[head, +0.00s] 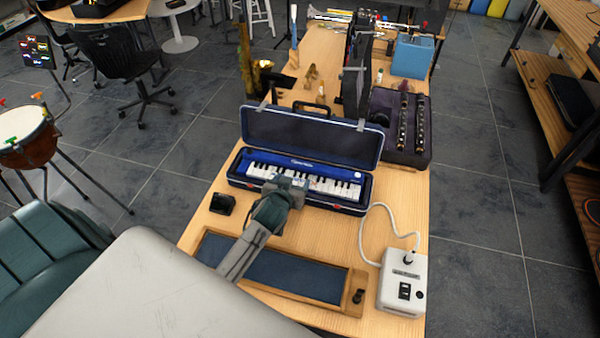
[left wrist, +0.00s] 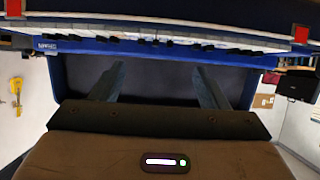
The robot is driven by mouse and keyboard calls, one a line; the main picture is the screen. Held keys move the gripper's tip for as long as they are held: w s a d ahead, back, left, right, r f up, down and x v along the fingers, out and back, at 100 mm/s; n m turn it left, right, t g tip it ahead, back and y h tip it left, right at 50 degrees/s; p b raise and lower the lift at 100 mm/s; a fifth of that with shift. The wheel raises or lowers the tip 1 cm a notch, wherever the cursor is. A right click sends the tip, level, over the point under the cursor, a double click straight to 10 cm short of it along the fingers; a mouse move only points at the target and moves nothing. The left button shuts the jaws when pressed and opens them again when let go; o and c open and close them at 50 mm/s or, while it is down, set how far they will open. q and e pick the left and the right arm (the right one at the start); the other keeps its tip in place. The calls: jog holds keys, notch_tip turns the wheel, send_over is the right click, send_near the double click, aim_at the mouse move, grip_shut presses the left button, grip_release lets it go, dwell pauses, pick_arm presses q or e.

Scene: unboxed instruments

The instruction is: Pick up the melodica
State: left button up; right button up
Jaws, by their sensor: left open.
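A blue melodica (head: 254,166) with white and black keys lies in its open dark case (head: 312,136) on the wooden table, lid raised behind it. My left gripper (head: 287,184) is over the front of the case and hides some middle keys. In the left wrist view the melodica (left wrist: 190,46) spans the top, with its keys along the upper edge. There the two fingers of my left gripper (left wrist: 160,82) stand wide apart with nothing between them. Whether the fingers touch the melodica I cannot tell. My right gripper is not in view.
A wooden tray with a dark blue lining (head: 300,275) lies in front of the case. A small black block (head: 222,203) sits to its left, and a white box (head: 403,283) with a cable to its right. Another open case (head: 405,125) and brass instruments stand behind.

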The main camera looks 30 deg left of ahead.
aim_at(302, 172)
pick_arm(q)
jog(key=shift+w+f, duration=0.2)
jog(key=shift+w, duration=0.1)
jog(key=x, duration=0.1)
jog(key=p+x, duration=0.1)
jog(key=x, duration=0.1)
jog(key=p+x, duration=0.1)
jog(key=shift+w+d+f, duration=0.25)
jog(key=shift+f, duration=0.15)
jog(key=shift+w+a+f, duration=0.1)
jog(key=shift+w+f, duration=0.15)
jog(key=shift+w, duration=0.05)
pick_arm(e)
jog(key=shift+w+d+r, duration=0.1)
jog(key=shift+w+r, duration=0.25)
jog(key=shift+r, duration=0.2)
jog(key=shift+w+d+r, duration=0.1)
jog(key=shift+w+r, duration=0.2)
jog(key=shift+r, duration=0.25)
pick_arm(q)
jog(key=shift+s, duration=0.1)
jog(key=c, duration=1.4)
jog(key=shift+r, duration=0.15)
grip_shut()
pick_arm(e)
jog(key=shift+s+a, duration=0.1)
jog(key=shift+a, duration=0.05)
